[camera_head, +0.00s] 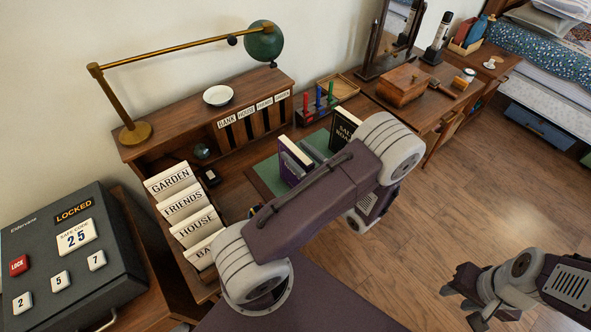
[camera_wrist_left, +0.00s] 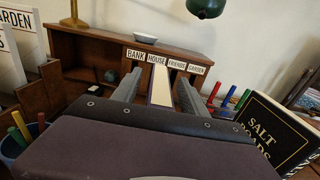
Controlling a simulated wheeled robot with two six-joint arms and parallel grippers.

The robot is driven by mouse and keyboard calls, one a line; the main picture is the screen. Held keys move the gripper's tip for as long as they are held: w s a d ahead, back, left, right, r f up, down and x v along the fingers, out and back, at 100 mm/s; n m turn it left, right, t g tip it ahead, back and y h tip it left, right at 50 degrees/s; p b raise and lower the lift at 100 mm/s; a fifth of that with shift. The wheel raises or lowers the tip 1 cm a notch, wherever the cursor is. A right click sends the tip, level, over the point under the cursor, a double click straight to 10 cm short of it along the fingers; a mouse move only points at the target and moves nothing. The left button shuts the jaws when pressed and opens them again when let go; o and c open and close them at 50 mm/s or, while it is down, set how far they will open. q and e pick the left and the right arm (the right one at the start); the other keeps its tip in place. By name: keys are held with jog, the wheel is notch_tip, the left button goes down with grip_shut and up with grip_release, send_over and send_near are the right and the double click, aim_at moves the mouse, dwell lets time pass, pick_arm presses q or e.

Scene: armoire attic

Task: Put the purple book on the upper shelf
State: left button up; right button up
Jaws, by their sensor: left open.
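The purple book (camera_head: 291,164) stands upright on the desk in the head view, cream page edges up, partly hidden by my left arm. In the left wrist view, the fingers of my left gripper (camera_wrist_left: 159,80) are apart. A pale strip (camera_wrist_left: 162,89) lies between them in that picture, likely the page edges; contact cannot be told. The upper wooden shelf (camera_head: 186,117) tops the desk hutch. My right gripper (camera_head: 458,303) is apart from the desk, above the floor, fingers spread and empty.
A black book (camera_head: 343,127) stands right of the purple one. A brass lamp (camera_head: 137,133) and white bowl (camera_head: 217,95) occupy the upper shelf. Labelled cards (camera_head: 184,204) stand at the left. A wooden box (camera_head: 403,86) stands farther right. The floor (camera_head: 480,180) at right is clear.

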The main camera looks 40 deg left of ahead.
pick_arm(q)
jog(key=shift+w+a, duration=0.2)
jog(key=shift+a, duration=0.5)
jog(key=shift+d, duration=0.1)
grip_shut()
dwell(0.8)
